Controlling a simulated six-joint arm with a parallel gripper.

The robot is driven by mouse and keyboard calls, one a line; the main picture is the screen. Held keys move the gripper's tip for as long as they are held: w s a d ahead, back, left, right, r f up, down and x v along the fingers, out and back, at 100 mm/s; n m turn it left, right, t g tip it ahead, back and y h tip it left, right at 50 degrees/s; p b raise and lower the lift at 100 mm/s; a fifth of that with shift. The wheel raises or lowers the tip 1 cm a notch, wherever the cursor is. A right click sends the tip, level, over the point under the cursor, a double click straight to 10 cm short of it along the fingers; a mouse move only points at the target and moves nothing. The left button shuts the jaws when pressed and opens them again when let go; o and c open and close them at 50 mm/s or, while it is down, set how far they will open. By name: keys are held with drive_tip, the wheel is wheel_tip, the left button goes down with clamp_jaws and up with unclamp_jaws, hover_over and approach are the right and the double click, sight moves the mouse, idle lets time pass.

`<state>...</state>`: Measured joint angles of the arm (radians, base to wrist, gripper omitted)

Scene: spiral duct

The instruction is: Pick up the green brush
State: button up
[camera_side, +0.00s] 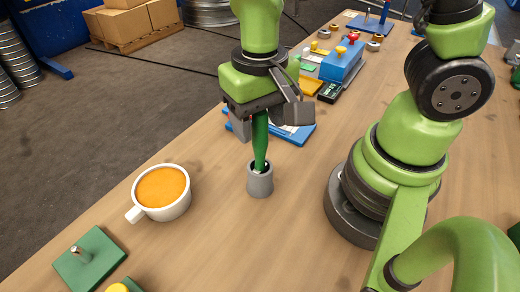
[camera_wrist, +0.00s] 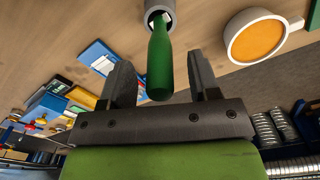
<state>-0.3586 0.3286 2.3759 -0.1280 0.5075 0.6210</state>
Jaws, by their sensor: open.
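The green brush (camera_side: 261,139) stands nearly upright with its lower end in a small grey cup (camera_side: 260,183) on the wooden table. In the wrist view the green brush (camera_wrist: 160,65) shows between the two fingers, with gaps on both sides. The grey cup (camera_wrist: 157,9) is at the top edge there. My gripper (camera_side: 270,120) is open above the cup, pointing down, with its fingers around the brush's upper part. My gripper also shows in the wrist view (camera_wrist: 162,85), its fingers apart. The brush's top is hidden by the gripper in the side view.
A white mug with orange liquid (camera_side: 162,190) stands left of the cup. A blue tray (camera_side: 300,132) lies behind the gripper. A blue box (camera_side: 342,62) and small parts stand farther back. A green block with a peg (camera_side: 90,260) is at front left. Table in front of the cup is clear.

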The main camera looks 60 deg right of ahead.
drive_tip(key=shift+f, duration=0.6)
drive_tip(key=c, duration=1)
drive_tip(key=shift+r, duration=0.1)
